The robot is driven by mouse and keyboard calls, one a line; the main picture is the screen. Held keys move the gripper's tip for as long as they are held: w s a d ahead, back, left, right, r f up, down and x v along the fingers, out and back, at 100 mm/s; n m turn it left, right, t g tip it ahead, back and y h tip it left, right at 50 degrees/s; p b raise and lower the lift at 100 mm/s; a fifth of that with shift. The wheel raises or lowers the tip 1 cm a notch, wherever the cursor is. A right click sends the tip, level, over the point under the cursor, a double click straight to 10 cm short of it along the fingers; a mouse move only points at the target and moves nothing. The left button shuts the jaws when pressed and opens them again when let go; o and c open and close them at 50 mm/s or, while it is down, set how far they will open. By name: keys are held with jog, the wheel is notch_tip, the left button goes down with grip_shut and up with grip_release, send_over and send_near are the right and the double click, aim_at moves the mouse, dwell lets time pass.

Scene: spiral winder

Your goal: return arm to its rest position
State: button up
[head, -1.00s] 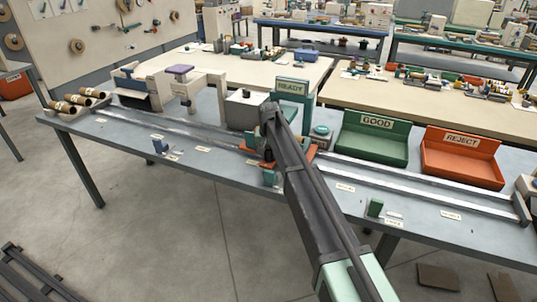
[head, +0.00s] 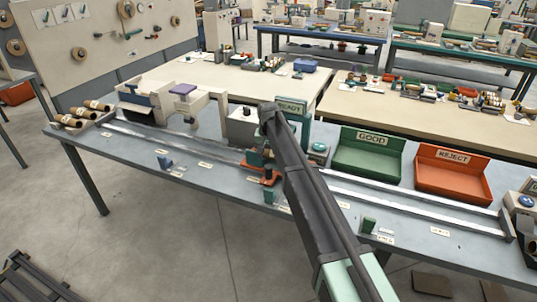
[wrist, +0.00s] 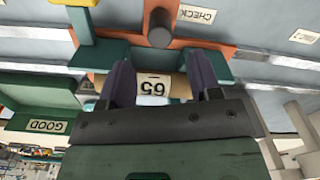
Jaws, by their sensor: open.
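My gripper shows in the wrist view (wrist: 158,66) with its two dark purple fingers apart. Between and beyond the fingers is a tan cardboard tube (wrist: 154,86) with a white label reading 65, seen upside down. The tube lies by teal blocks (wrist: 215,66) on an orange plate; whether the fingers touch it I cannot tell. In the head view my dark arm reaches to the orange fixture (head: 262,180) at the middle of the bench. The arm hides my gripper and most of the fixture there.
The grey bench (head: 225,180) carries long rails. A green GOOD bin (head: 366,160) and orange REJECT bin (head: 452,182) stand right of the arm. A teal READY post (head: 298,122) stands close behind it. Several brown tubes (head: 72,124) lie at the left end.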

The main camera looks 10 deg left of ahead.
notch_tip(320, 180, up, 2)
jog(key=shift+r+p, duration=0.1)
jog(key=shift+p, duration=0.2)
jog(key=shift+f, duration=0.25)
jog(key=s+d, duration=1.3)
jog(key=s, duration=0.5)
jog(key=s+d, duration=1.4)
jog(key=s, duration=0.5)
